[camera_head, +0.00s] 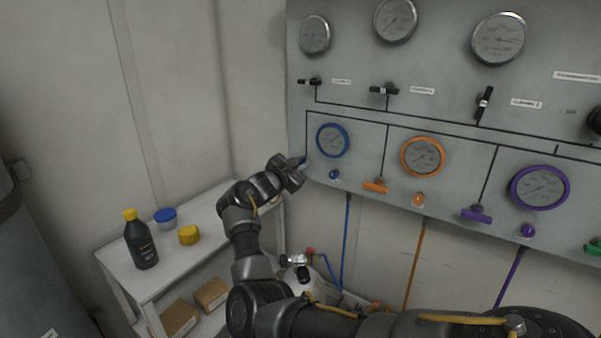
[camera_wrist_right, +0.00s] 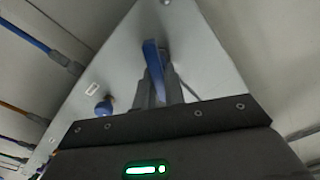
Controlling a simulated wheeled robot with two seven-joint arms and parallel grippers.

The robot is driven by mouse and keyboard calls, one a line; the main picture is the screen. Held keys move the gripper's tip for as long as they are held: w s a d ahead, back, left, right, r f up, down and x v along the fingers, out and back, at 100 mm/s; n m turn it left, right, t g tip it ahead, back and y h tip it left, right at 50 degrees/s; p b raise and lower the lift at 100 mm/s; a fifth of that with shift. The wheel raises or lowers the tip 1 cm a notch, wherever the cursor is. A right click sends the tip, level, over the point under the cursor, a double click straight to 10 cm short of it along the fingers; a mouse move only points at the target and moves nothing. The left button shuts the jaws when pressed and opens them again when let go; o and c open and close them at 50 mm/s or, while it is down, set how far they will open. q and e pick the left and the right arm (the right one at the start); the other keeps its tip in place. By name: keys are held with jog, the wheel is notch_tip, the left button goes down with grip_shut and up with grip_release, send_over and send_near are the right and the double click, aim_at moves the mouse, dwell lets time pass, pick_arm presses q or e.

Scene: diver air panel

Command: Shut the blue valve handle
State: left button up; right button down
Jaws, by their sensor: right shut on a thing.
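The blue valve handle (camera_head: 302,161) is at the lower left edge of the grey panel, left of the blue-rimmed gauge (camera_head: 333,140). My right gripper (camera_head: 295,168) reaches it from the left side and hides most of it in the head view. In the right wrist view the blue handle (camera_wrist_right: 153,57) stands between the fingers of my right gripper (camera_wrist_right: 158,88), which is shut on it. How far the handle is turned is hard to tell. My left gripper is not in view.
A small blue knob (camera_head: 334,174) sits right of the handle. Orange (camera_head: 376,186) and purple (camera_head: 476,215) handles lie further right. A white shelf (camera_head: 195,247) with a black bottle (camera_head: 141,243) and small jars stands at left, below my right arm.

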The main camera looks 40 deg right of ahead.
jog(key=m+b, duration=0.3)
jog(key=shift+s+f, duration=0.1)
jog(key=shift+f, duration=0.15)
jog(key=m+b, duration=0.2)
jog(key=b, duration=0.1)
jog(key=shift+s+d+f+m, duration=0.1)
jog(key=shift+m, duration=0.2)
jog(key=shift+s+d+m+b, duration=0.1)
jog(key=shift+d+m+b, duration=0.05)
jog(key=shift+m+b, duration=0.3)
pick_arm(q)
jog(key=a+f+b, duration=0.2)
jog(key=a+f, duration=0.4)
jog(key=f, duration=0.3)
pick_arm(e)
jog(key=shift+f+m, duration=0.1)
jog(key=shift+m, duration=0.95)
jog(key=m+b, duration=0.3)
jog(key=shift+f, duration=0.1)
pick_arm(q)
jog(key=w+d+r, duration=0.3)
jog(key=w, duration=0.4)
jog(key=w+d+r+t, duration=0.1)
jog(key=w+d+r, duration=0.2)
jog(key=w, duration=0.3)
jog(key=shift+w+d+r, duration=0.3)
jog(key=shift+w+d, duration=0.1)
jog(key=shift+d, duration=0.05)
